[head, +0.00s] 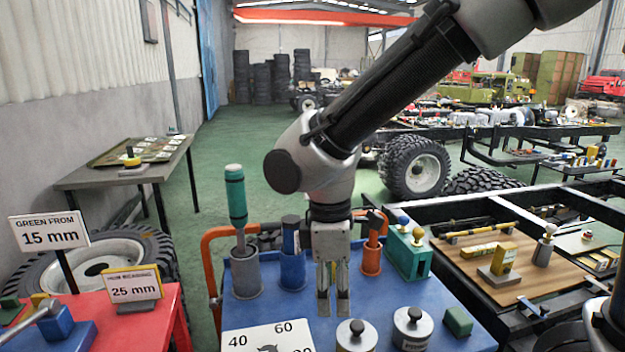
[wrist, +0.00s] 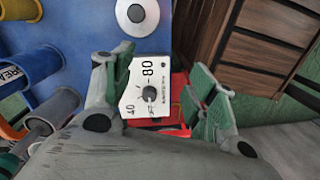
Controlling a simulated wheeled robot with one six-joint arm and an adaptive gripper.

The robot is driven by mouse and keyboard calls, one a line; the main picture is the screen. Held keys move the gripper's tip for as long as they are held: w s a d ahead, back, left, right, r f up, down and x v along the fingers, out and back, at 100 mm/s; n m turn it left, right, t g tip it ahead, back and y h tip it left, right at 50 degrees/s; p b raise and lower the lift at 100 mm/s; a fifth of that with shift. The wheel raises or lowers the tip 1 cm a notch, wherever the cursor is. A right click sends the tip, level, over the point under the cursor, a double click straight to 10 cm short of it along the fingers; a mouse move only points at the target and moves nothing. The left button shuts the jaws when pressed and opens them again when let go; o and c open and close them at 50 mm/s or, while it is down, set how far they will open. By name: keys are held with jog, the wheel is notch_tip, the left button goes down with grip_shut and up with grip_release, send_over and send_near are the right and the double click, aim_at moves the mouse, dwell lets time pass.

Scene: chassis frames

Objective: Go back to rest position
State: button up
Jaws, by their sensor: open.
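My gripper (head: 333,290) hangs pointing down over the blue cart top (head: 270,305) in the head view. Its two fingers are apart with nothing between them. In the wrist view my gripper (wrist: 160,95) shows its green-padded fingers spread wide. A white dial card (head: 268,338) marked 40 and 60 lies at the cart's front, and in the wrist view the dial card (wrist: 148,88) shows between and beyond the fingers. I cannot tell the exact height of the fingertips above the cart.
Tool holders (head: 246,275) with a teal-handled tool stand left of my gripper. Two round metal weights (head: 412,328), a green block (head: 458,321) and a teal block (head: 405,255) are close on the right. A red table (head: 130,320) with signs is at left. Green floor lies open behind.

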jog(key=s+d+r+m+t, duration=0.1)
jog(key=d+r+m, duration=0.2)
jog(key=d, duration=0.8)
jog(key=s+d+r+m+t, duration=0.1)
jog(key=d+r+m, duration=0.3)
jog(key=d+m, duration=0.4)
jog(key=s+d+r+m+t, duration=0.1)
jog(key=d+r+m, duration=0.3)
jog(key=d, duration=1)
jog(key=shift+s+m+t+y, duration=0.3)
jog(key=shift+s+m+t, duration=0.05)
jog(key=shift+m+t, duration=0.6)
